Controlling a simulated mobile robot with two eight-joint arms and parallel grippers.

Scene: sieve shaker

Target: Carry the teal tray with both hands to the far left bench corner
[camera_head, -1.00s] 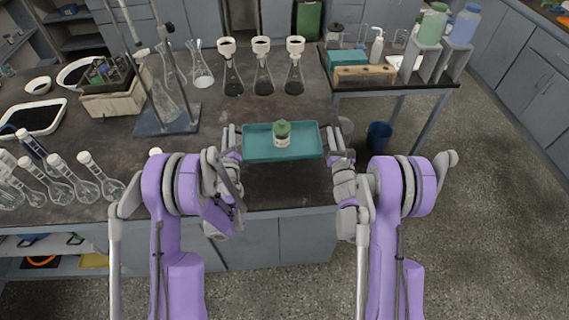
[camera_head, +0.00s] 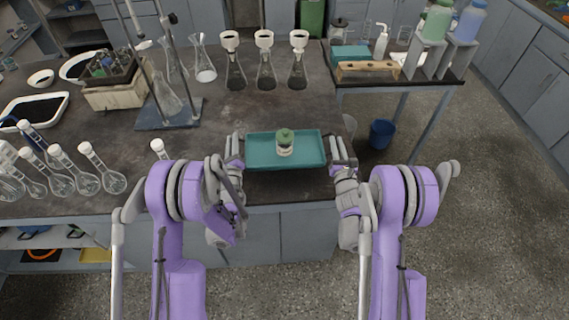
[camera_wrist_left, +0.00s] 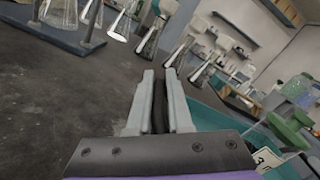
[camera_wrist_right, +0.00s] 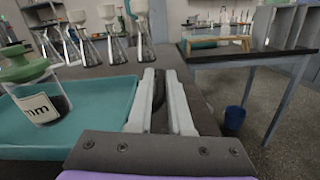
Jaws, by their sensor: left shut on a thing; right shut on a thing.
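The teal tray (camera_head: 260,159) is held level at the front right part of the dark bench; I cannot tell whether it touches the top. A small jar with a green lid (camera_head: 285,143) stands upright in it. My left gripper (camera_head: 238,150) is shut on the tray's left end. My right gripper (camera_head: 335,150) is shut on its right end. In the left wrist view the tray (camera_wrist_left: 205,115) is right of the fingers. In the right wrist view the tray (camera_wrist_right: 100,103) and jar (camera_wrist_right: 38,95) are left of the fingers.
Several flasks, some with funnels (camera_head: 265,75), stand at the back of the bench. A ring stand (camera_head: 170,115) and a wooden box (camera_head: 112,95) stand left. Several volumetric flasks (camera_head: 60,180) stand front left. Bare bench (camera_head: 110,145) lies between. A blue bin (camera_head: 382,134) is on the floor.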

